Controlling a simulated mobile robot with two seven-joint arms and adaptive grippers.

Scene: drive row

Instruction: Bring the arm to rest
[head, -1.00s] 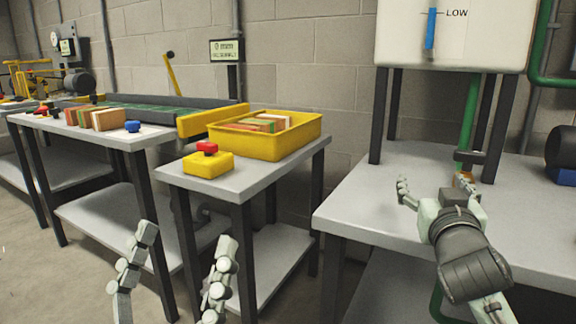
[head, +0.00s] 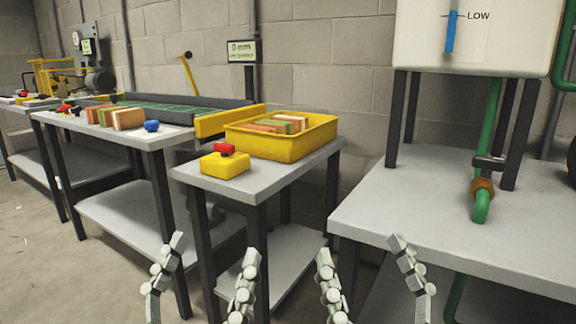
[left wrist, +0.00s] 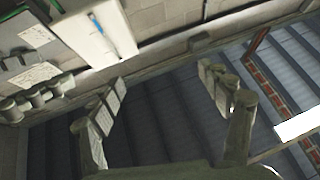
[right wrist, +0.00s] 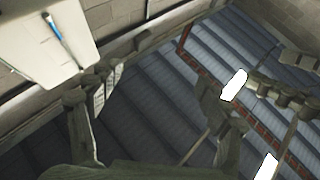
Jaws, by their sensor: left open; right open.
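My left gripper (head: 210,275) shows at the bottom of the head view, its two fingers apart and nothing between them. My right gripper (head: 372,280) stands beside it to the right, also open and empty. Both are in front of the tables, apart from everything on them. In the left wrist view the left fingers (left wrist: 165,105) are spread toward the ceiling. In the right wrist view the right fingers (right wrist: 155,110) are spread the same way. The arms behind the fingers are out of the head view.
A grey table (head: 400,212) at right carries a green pipe with a valve (head: 482,190) below a tank (head: 470,45). A smaller table (head: 205,180) holds a yellow bin (head: 270,148) and a red-button box (head: 225,165). Open floor (head: 30,235) lies at left.

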